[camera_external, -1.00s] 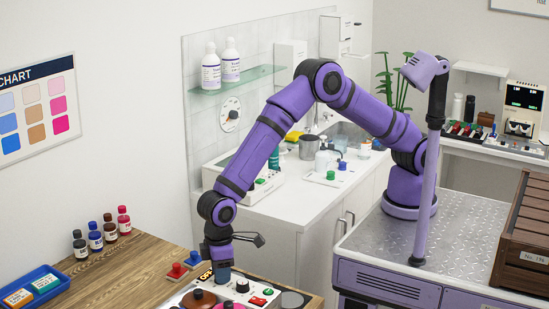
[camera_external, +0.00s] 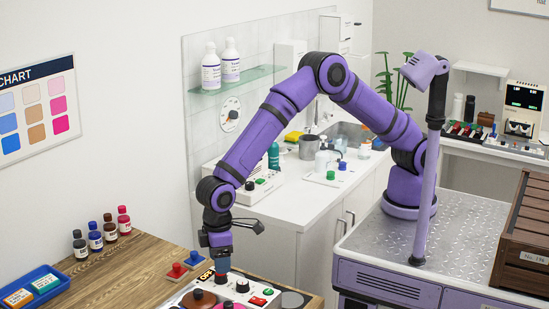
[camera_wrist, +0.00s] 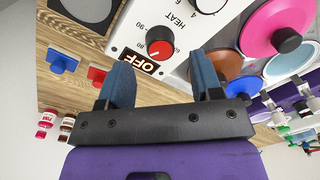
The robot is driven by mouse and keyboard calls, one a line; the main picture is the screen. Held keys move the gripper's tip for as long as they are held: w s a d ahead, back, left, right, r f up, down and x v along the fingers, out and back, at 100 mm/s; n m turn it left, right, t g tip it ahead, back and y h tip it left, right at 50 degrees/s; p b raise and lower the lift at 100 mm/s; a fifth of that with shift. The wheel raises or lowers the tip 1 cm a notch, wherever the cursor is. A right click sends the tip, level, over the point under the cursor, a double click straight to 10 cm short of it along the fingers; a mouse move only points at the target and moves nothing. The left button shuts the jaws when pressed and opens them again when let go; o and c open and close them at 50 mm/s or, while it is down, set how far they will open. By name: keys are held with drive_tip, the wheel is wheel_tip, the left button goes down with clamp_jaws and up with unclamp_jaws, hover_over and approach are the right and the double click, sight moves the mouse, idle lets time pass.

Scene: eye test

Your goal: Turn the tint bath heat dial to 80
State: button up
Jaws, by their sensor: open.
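The heat dial (camera_wrist: 160,42), a round black knob with a red top, sits on the white panel of the tint bath (camera_wrist: 122,38) beside the upside-down HEAT lettering. A black OFF plate is close to it. In the external view the red-topped dial (camera_external: 221,281) shows just below my gripper (camera_external: 222,268). In the wrist view my gripper (camera_wrist: 164,80) is open, its two blue fingers apart, with the dial ahead of the gap and nothing between them.
A second black knob (camera_external: 242,286) and a red switch (camera_external: 257,301) are close by on the panel. Brown and pink round lids (camera_wrist: 271,27) lie beside it. Red and blue blocks (camera_external: 178,271) are on the wooden table. A blue tray (camera_external: 56,289) is at the left.

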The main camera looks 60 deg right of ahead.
wheel_tip(320, 180, up, 7)
idle(0.3)
drive_tip(key=shift+w+d, duration=0.1)
idle(0.4)
